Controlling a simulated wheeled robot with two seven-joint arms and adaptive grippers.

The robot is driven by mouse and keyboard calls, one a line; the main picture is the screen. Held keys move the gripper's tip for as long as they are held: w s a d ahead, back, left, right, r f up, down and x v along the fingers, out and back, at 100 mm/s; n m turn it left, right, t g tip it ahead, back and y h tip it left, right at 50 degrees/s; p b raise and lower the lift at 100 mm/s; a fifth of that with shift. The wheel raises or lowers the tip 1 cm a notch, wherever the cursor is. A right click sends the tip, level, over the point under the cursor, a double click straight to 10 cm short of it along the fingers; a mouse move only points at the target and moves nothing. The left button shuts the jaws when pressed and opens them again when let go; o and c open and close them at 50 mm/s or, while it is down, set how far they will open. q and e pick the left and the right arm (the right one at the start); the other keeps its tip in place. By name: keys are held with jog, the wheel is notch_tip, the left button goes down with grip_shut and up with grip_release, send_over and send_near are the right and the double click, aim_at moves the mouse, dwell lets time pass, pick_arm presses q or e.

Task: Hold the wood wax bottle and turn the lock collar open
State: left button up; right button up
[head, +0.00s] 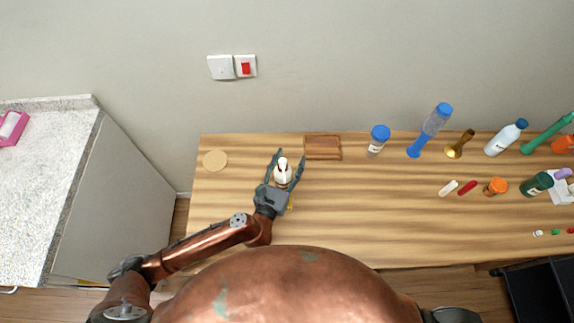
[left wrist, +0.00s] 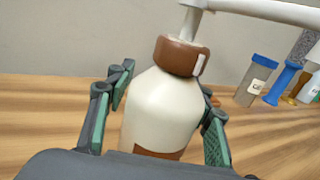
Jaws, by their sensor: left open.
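The wood wax bottle (head: 282,177) stands on the wooden table, left of its middle. In the left wrist view the bottle (left wrist: 163,110) is cream-coloured, with a brown lock collar (left wrist: 180,56) bearing a white mark and a white pump head (left wrist: 192,14) above. My left gripper (head: 287,157) is open, with one finger on each side of the bottle. In the left wrist view the left gripper (left wrist: 160,108) shows gaps between its fingers and the bottle body. The bottle's base is hidden by the gripper. My right gripper is not in view.
A brown wooden tray (head: 323,157) lies just right of the bottle, and a round tan disc (head: 215,160) lies to its left. A blue-lidded jar (head: 378,139) and several bottles stand along the back right. The front middle of the table (head: 370,225) is clear.

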pick_arm(q)
jog(key=shift+c, duration=0.4)
grip_shut()
dwell(1.0)
